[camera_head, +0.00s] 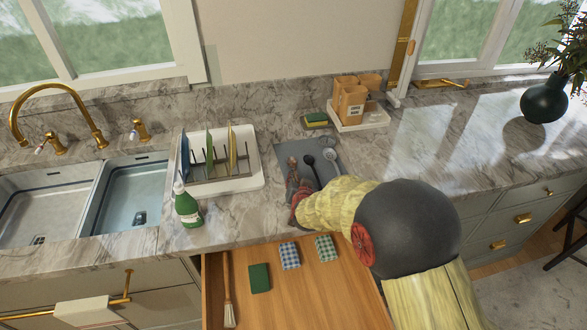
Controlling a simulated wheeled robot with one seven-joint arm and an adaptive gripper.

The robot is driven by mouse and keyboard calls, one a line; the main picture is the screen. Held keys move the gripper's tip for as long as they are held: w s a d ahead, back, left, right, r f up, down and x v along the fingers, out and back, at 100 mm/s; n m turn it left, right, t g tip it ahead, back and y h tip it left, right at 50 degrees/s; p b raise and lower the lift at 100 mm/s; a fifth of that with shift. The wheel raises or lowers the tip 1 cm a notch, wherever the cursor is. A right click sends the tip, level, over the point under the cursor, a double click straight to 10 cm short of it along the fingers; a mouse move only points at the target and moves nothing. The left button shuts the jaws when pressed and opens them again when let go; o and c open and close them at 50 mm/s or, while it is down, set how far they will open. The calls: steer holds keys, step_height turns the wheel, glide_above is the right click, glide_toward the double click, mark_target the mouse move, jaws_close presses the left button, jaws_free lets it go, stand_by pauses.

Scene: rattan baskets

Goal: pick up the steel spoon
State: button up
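A grey mat (292,149) lies on the marble counter to the right of the dish rack, with several utensils on it. A light, silvery utensil with a rounded head (330,155) lies at the mat's right side and looks like the steel spoon. A black utensil (312,164) lies to its left. My gripper (294,180) is over the left part of the mat, left of both. It is small and partly covered by my arm, so I cannot tell its finger opening or whether it touches anything. My arm hides the mat's front right part.
A white dish rack (215,184) with plates stands left of the mat, and a green bottle (187,207) stands at its front left. A sponge (316,120) and a white tray (372,121) with brown containers are behind. An open drawer (300,298) juts out below the counter.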

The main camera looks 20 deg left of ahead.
steer(key=shift+a+r+b+x, duration=0.15)
steer(key=shift+b+x, duration=0.15)
steer(key=shift+x, duration=1.15)
steer(key=shift+a+r+b+x, duration=0.15)
steer(key=shift+b+x, duration=0.15)
steer(key=shift+x, duration=1.15)
steer(key=shift+f, duration=0.1)
steer(key=shift+c, duration=0.9)
